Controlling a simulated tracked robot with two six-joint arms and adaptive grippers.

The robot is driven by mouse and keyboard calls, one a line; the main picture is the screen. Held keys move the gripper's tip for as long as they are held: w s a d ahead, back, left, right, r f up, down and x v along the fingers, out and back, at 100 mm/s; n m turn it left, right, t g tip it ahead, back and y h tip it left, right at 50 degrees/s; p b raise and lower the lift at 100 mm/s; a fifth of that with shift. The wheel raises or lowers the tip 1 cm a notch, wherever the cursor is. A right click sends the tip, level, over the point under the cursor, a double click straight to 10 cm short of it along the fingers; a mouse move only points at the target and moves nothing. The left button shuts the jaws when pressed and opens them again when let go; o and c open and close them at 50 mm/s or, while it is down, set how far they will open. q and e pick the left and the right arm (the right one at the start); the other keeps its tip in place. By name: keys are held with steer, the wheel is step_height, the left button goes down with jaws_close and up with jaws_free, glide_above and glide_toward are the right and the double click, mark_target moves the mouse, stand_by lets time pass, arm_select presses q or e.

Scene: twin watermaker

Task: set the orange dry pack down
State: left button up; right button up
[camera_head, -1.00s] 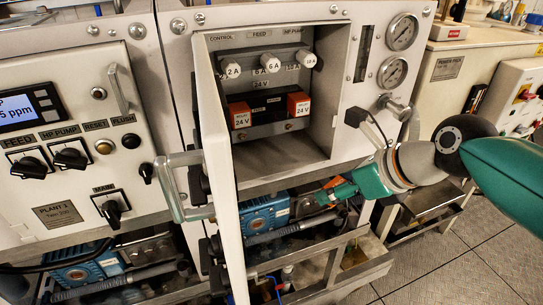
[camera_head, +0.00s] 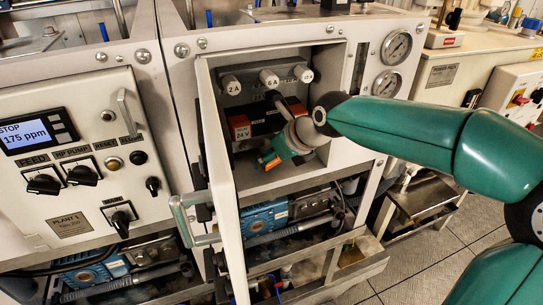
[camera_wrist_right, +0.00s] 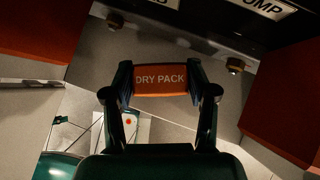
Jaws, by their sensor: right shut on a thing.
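The orange dry pack (camera_wrist_right: 160,80), lettered "DRY PACK", is held between the two fingers of my right gripper (camera_wrist_right: 161,92) in the right wrist view. In the head view my right gripper (camera_head: 266,163) is inside the open cabinet (camera_head: 333,70), in its lower part below the relay row. A small orange patch shows at the fingers there, largely covered by the green gripper. I cannot tell whether the pack touches the cabinet floor. My left gripper is not in view.
An orange-red relay (camera_head: 240,129) stands left of my right wrist; my arm covers the area to its right. Fuse knobs (camera_head: 268,78) line the cabinet top. The open door (camera_head: 221,190) stands close on the left. Blue pumps (camera_head: 265,217) sit below.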

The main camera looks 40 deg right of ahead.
steer(key=shift+s+f, duration=0.1)
steer(key=shift+f, duration=0.6)
steer(key=shift+f, duration=0.1)
steer(key=o, duration=1.2)
steer(key=shift+o, duration=0.2)
steer(key=v, duration=1.2)
